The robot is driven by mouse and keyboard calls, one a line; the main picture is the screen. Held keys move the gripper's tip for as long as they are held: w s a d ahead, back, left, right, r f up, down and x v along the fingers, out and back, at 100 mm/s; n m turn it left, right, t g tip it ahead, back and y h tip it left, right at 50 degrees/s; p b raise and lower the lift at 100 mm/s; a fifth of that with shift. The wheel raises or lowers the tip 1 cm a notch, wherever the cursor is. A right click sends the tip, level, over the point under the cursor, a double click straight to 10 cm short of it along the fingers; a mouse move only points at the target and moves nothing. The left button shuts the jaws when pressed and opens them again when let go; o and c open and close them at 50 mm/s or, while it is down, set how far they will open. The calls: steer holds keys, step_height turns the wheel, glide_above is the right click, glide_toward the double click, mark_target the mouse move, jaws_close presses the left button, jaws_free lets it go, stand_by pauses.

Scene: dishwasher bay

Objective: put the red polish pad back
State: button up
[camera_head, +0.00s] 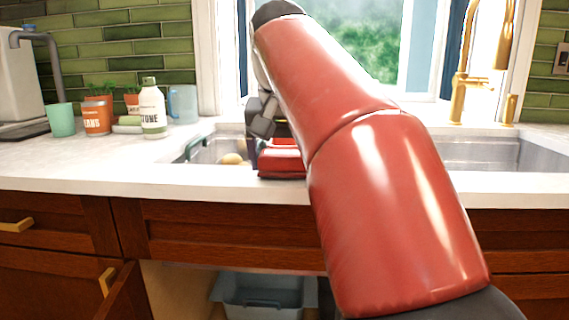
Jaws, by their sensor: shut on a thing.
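My gripper (263,135) is over the front rim of the sink, left of centre, partly hidden by my red arm. It is shut on a red, block-like thing that I take to be the red polish pad (282,164). The pad shows just below the gripper, over the counter's front strip. My arm covers its right side. I cannot tell whether it touches the counter.
A sink (478,153) stretches behind my arm, with a yellowish round thing (231,159) in its left part. A white bottle (152,109), an orange pot (96,118), a mint cup (61,120) and a blue jug (183,104) stand left. Below is an open cabinet with a grey-blue bin (262,296).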

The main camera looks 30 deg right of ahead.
mark_target(282, 157)
steer(key=shift+f, duration=0.15)
steer(key=shift+f, duration=0.15)
steer(key=o, duration=0.8)
steer(key=shift+o, duration=0.2)
steer(key=shift+f+b, duration=0.1)
steer(key=shift+b, duration=0.35)
steer(key=p+v, duration=0.1)
steer(key=v, duration=0.1)
steer(key=p+v, duration=0.1)
steer(key=v, duration=0.1)
steer(key=w+p+v, duration=0.1)
steer(key=v, duration=0.2)
steer(key=shift+s+d, duration=0.1)
steer(key=shift+s+r, duration=0.25)
steer(key=shift+r, duration=0.4)
